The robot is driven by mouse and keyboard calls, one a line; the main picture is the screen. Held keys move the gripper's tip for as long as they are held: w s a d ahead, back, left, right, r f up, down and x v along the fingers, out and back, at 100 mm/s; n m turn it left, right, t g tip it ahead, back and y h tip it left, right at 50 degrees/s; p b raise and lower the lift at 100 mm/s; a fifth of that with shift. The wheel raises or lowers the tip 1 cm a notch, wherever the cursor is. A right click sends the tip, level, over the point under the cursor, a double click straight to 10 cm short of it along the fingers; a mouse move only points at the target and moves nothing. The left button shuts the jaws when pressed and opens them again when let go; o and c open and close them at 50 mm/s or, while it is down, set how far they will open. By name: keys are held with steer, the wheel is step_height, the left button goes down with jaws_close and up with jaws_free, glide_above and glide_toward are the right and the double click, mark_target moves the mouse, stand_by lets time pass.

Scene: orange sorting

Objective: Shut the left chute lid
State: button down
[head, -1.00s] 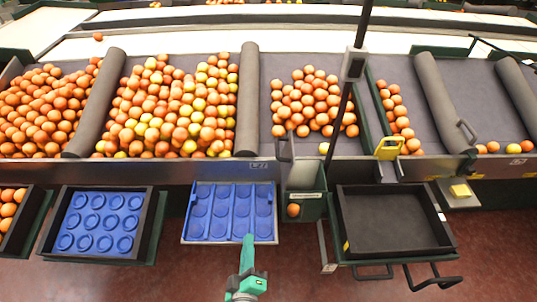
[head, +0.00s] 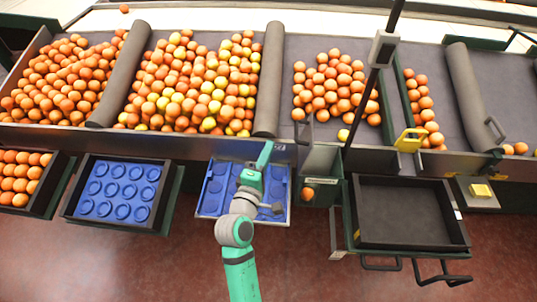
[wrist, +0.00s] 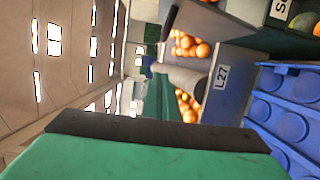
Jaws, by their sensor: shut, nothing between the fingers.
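I cannot make out a lid for certain. A dark upright handle (head: 304,129) stands at the front edge of the sorting bed, left of the post. A similar dark handle (head: 495,130) is at the far right, and a yellow handle (head: 410,140) is between them. My gripper (head: 265,154) is shut and empty, above the back of the blue-lined tray, left of and apart from the left dark handle. In the wrist view a green and dark part of my arm fills the bottom, and the fingertips do not show clearly.
Oranges lie in several lanes behind the front panel. Below are a blue cupped tray (head: 117,190), the blue-lined tray (head: 212,205), a green box (head: 320,161) with an orange and an empty black tray (head: 410,212).

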mark_target(298, 142)
steer(key=w+d, duration=0.5)
steer(key=w, duration=0.1)
steer(key=shift+d, duration=0.15)
stand_by(0.3)
